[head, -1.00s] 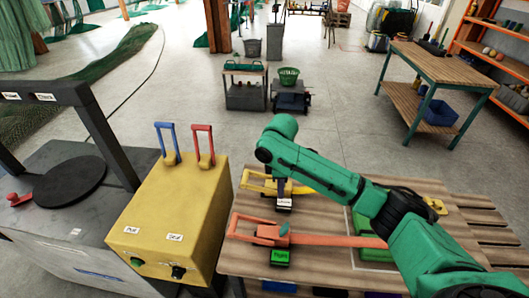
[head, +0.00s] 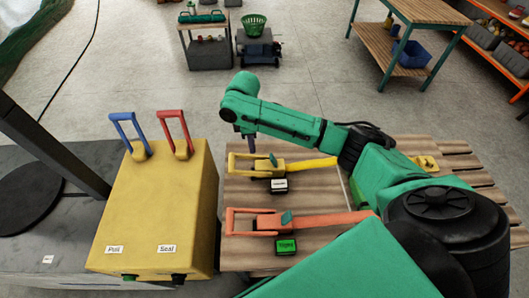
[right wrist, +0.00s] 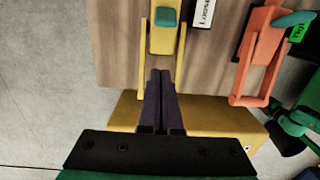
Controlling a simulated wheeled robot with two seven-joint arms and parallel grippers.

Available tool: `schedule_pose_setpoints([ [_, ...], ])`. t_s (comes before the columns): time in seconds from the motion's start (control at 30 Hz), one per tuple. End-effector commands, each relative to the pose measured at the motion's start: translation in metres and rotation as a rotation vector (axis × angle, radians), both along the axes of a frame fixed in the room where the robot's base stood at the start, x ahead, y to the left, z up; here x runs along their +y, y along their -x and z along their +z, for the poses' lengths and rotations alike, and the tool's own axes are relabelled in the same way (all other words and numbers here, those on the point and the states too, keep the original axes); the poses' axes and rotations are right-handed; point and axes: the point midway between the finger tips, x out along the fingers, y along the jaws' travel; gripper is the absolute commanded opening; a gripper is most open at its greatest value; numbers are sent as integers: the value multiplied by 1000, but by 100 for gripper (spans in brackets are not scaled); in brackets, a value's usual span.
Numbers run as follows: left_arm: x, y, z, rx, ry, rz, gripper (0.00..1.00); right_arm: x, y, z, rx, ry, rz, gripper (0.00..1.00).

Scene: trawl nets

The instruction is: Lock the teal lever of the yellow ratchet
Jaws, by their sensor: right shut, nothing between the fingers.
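The yellow ratchet (head: 300,167) lies on the wooden bench top, its open yellow handle frame toward the left. Its small teal lever (head: 273,160) stands up at the middle of the body; in the right wrist view the lever (right wrist: 167,17) is near the top edge. My right gripper (head: 250,141) is shut and empty, pointing down at the handle end. In the right wrist view its fingertips (right wrist: 160,72) appear between the two bars of the frame, apart from the lever. I cannot tell how high they are above the bench.
A white "Loose" label (head: 279,186) sits beside the yellow ratchet. An orange ratchet (head: 318,221) with its own teal lever and a green label (head: 286,246) lies nearer me. A yellow box (head: 155,215) with blue and red levers stands left of the bench.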

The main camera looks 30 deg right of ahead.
Motion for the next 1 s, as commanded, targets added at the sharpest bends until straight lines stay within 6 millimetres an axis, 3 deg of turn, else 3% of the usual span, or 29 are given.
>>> schedule_pose_setpoints([
  [0.13,-2,-23,11,-37,3,0,82,-1,2,-31,5,1,0,0],
  [0.3,-1,-20,16,-32,3,0,82,-3,3,-69,3,2,0,0],
  [0.37,-1,-15,31,-24,2,0,82,-16,7,-55,-1,4,-1,0],
  [0.53,0,-11,42,-19,1,0,82,-33,17,-51,0,1,1,0],
  [1.0,0,-11,39,-18,1,-1,82,-36,16,-53,-3,-4,2,0],
])
